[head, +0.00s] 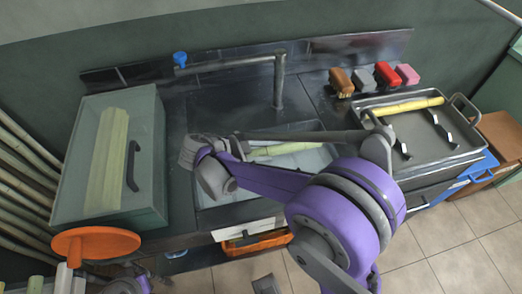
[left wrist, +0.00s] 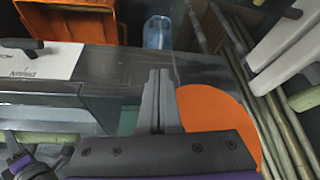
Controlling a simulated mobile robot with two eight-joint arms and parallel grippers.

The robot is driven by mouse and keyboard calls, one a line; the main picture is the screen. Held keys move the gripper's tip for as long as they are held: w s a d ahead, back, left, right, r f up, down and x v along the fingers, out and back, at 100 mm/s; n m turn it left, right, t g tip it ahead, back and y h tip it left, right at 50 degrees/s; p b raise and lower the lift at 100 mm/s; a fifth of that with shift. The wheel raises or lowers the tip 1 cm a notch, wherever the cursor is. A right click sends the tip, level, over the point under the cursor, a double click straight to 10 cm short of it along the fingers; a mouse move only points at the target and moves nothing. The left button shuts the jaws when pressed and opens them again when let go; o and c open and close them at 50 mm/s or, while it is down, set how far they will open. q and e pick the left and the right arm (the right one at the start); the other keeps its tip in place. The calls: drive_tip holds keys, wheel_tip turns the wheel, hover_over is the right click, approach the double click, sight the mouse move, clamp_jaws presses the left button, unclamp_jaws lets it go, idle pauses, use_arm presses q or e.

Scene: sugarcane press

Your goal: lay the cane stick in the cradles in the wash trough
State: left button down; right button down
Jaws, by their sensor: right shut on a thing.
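The cane stick (head: 287,148), pale yellow-green, lies roughly level across the wash trough (head: 203,205), in the middle of the counter in the head view. My right gripper (head: 239,149) is at its left end, shut on it. My right arm's links cover much of the trough. The cradles cannot be made out, so whether the stick touches them cannot be told. My left gripper (left wrist: 157,100) has its fingers together with nothing between them, beside an orange disc (left wrist: 215,120) in the left wrist view.
A lidded box (head: 150,185) with pale stalks stands left of the trough. A metal tray (head: 455,153) at right holds a yellow stick (head: 405,106) and two hooked pieces. A tap (head: 278,85) rises behind the trough. Several brushes (head: 387,75) stand behind the tray. Poles lean at far left.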

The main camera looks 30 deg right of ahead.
wheel_tip(320, 180, down, 8)
drive_tip(key=b, duration=0.6)
drive_tip(key=shift+w+f, duration=0.1)
drive_tip(key=shift+f, duration=0.15)
drive_tip(key=shift+f+b, duration=1)
drive_tip(key=shift+f, duration=0.7)
drive_tip(key=shift+c, duration=1.9)
unclamp_jaws()
drive_tip(key=o, duration=0.4)
drive_tip(key=shift+a, duration=0.1)
